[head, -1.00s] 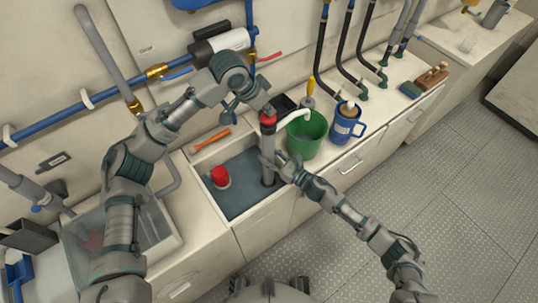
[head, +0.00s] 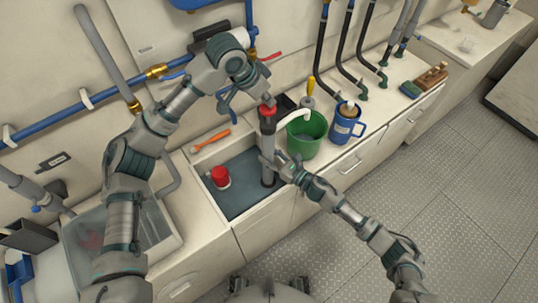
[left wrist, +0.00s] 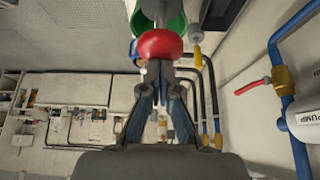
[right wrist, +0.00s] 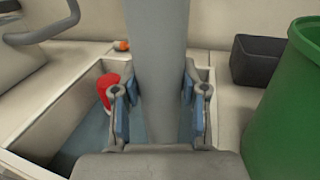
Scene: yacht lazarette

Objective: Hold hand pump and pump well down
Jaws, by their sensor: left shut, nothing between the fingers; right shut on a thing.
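The hand pump (head: 268,150) stands upright in the blue-floored well (head: 240,198), with a grey barrel, a dark upper part and a white spout (head: 292,117) over the green bucket (head: 308,141). Its red knob (head: 267,110) is on top. My left gripper (head: 266,99) is shut with nothing between its fingers, its tips at the red knob, which also shows in the left wrist view (left wrist: 160,44). My right gripper (head: 280,163) is shut on the barrel, which fills the middle of the right wrist view (right wrist: 160,65).
A red-topped float (head: 220,176) sits in the well, left of the pump. An orange-handled tool (head: 211,140) lies behind the well. A blue mug (head: 346,126) stands right of the bucket. Pipes and hoses run along the wall behind. The floor in front is clear.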

